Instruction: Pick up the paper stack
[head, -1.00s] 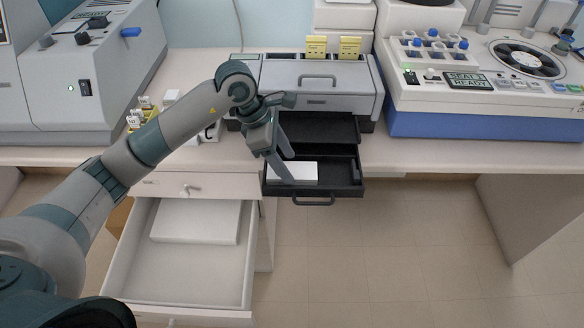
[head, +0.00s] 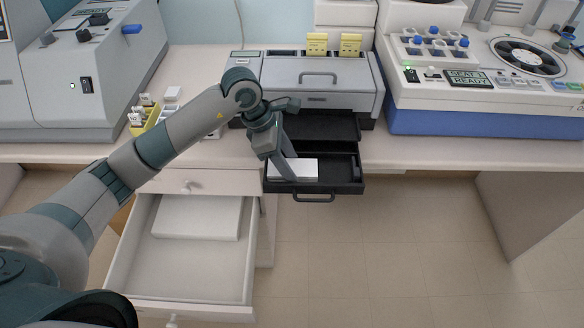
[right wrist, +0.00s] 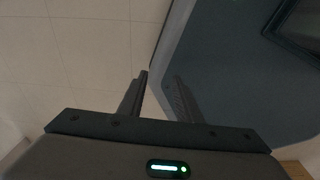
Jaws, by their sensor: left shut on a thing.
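A white paper stack (head: 307,168) lies in the black pulled-out tray (head: 342,189) of the grey printer-like machine (head: 310,80). My left gripper (head: 290,174) reaches down into the tray from above and is shut on the left part of the stack. Its fingers cover part of the paper. I cannot tell whether the stack is clear of the tray floor. My right gripper (right wrist: 161,76) shows in the right wrist view, its fingers apart with nothing between them.
Below the counter, an open white drawer (head: 190,275) holds a flat white block or stack (head: 197,217). A yellow rack (head: 147,120) with small bottles stands left of the machine. A blue-and-white device (head: 480,122) is at right. Floor is clear right of the tray.

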